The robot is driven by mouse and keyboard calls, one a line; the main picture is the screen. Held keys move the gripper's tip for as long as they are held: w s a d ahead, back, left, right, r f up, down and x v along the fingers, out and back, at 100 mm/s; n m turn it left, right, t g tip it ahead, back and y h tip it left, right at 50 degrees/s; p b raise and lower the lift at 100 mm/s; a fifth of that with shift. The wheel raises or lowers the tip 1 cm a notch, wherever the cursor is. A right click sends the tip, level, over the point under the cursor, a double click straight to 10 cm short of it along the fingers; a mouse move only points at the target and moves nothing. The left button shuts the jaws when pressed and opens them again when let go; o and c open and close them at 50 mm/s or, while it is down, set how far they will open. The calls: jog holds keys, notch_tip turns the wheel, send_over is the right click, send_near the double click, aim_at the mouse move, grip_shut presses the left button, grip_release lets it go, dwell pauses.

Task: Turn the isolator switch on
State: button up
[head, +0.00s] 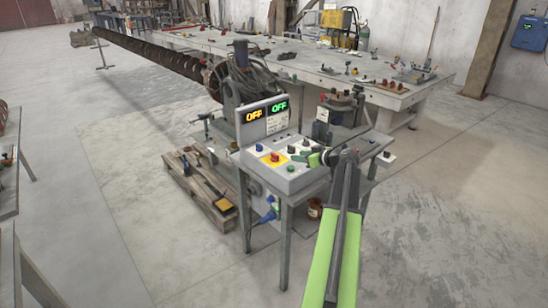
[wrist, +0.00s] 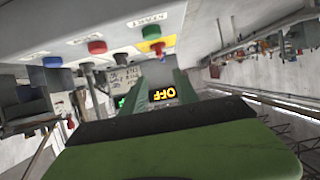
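I cannot tell which control is the isolator switch. In the wrist view the box is upside down, and the red control on yellow (wrist: 158,48) shows near the top. My gripper (head: 312,157) is at the box's right part; its green fingers (wrist: 160,88) are apart with nothing visible between them.
A long grey workbench (head: 330,65) with tools stands behind the box. A long auger (head: 150,57) extends to the back left. A wooden pallet (head: 200,187) lies left of the stand.

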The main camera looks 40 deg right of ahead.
aim_at(275, 154)
jog(key=b+x, duration=0.6)
jog(key=x, duration=1.1)
jog(key=shift+w+b, duration=0.2)
jog(key=shift+b, duration=0.15)
jog(key=shift+c, duration=0.2)
